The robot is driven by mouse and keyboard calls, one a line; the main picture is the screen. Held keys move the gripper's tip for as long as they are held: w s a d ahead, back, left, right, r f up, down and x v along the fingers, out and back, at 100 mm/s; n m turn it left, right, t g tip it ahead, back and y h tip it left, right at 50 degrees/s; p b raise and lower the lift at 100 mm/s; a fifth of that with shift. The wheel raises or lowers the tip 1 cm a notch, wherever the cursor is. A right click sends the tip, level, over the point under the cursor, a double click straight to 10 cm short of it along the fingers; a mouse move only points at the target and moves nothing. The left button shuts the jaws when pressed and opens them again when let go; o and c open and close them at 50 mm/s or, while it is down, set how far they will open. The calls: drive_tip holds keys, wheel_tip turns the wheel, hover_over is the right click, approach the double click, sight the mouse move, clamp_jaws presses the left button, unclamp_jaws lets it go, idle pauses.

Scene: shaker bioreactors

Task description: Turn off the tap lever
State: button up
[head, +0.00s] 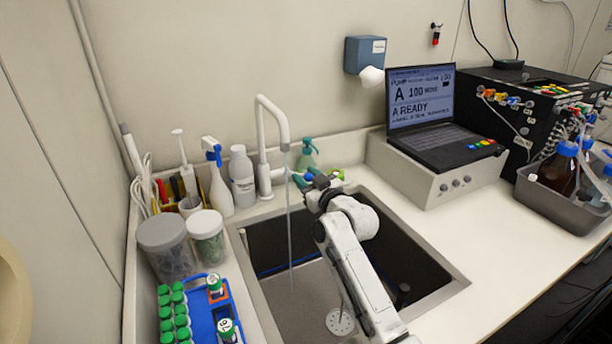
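The white tap (262,140) stands at the back left rim of the sink, its spout arched over the basin. A thin stream of water (290,235) falls from the spout into the sink. A short white part that looks like the lever (279,173) sticks out to the right from the tap's base. My gripper (303,181) is just right of this part, above the sink's back edge. I cannot tell whether it touches the lever. The fingers are small and partly hidden by my wrist, so their opening is unclear.
My arm reaches across the sink (455,289). Bottles (242,175) and jars (163,245) crowd the left counter, beside a blue rack (205,325) with green-capped tubes. A teal pump bottle (307,155) stands behind my gripper. A laptop (440,145) sits on a white box to the right.

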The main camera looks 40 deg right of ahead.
drive_tip(key=shift+w, duration=0.2)
drive_tip(key=shift+c, duration=0.5)
clamp_jaws()
